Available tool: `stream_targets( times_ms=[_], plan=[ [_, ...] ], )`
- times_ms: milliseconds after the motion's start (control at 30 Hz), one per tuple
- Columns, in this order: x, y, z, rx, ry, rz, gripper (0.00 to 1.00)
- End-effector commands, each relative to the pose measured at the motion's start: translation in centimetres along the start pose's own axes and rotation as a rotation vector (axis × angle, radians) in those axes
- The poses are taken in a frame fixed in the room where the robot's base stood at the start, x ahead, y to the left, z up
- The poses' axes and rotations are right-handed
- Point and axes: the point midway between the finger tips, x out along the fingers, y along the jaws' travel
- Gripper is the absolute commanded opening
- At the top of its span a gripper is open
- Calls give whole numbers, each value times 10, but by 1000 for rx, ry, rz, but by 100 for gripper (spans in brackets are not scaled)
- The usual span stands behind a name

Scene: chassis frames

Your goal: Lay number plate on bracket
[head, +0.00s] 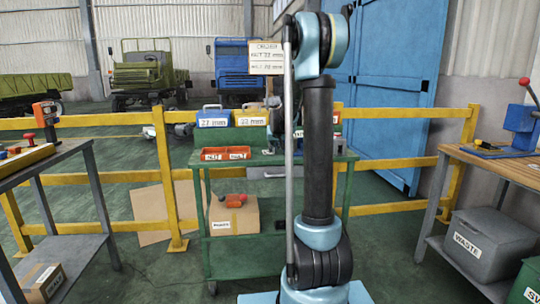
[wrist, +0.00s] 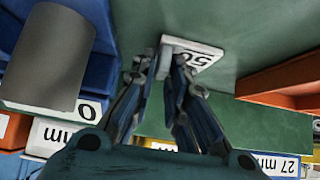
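The number plate (wrist: 203,56) is a white plate with dark digits. It shows in the wrist view at top centre, over a green surface. A small grey upright piece (wrist: 164,58) stands at its left end; I cannot tell whether it belongs to the plate. My gripper (wrist: 162,66) has its narrow fingers close on both sides of this grey piece and looks shut on it. Whether the plate rests on the green surface or hangs just above it is unclear. In the head view my arm hides the gripper and plate. I cannot make out the bracket for certain.
On the green cart, blue (head: 213,117) and yellow (head: 250,116) cases stand behind red labelled bins (head: 226,154). A grey cylinder (wrist: 55,55) is left of the fingers in the wrist view. Side benches (head: 50,155) and a yellow railing (head: 420,113) surround the cart.

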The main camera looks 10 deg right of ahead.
Motion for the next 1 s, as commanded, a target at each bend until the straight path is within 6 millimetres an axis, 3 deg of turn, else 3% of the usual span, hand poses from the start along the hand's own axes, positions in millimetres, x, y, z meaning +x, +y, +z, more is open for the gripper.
stream_targets(
  times_ms=[533, 1000],
  plan=[
    [-6, 0, -6, 0, 0, 0, 0],
    [-58, 0, -58, 0, 0, 0, 0]
  ],
)
